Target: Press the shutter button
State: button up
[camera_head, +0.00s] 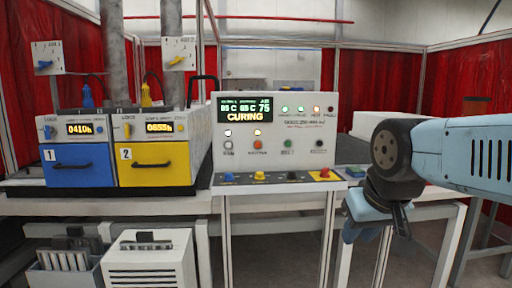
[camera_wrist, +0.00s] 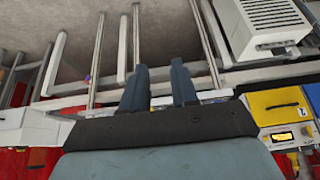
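A white control panel (camera_head: 272,138) stands in the middle of the head view, with a lit display (camera_head: 245,110) reading CURING. Its lower ledge carries a blue button (camera_head: 228,177), a yellow button (camera_head: 259,175), a dark button (camera_head: 291,175) and a red button (camera_head: 325,173) on a yellow base. The small labels are too blurred to tell which one is the shutter button. My gripper (camera_wrist: 160,65) is empty, its two fingers apart and pointing away from the wrist camera. In the head view it hangs to the right of the panel, clear of the buttons.
A blue drawer unit (camera_head: 77,165) and a yellow drawer unit (camera_head: 152,163) stand left of the panel. A white slotted box (camera_head: 150,262) sits below them. Table legs and rails lie under my gripper. The space in front of the panel is free.

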grip_shut()
dwell(1.4)
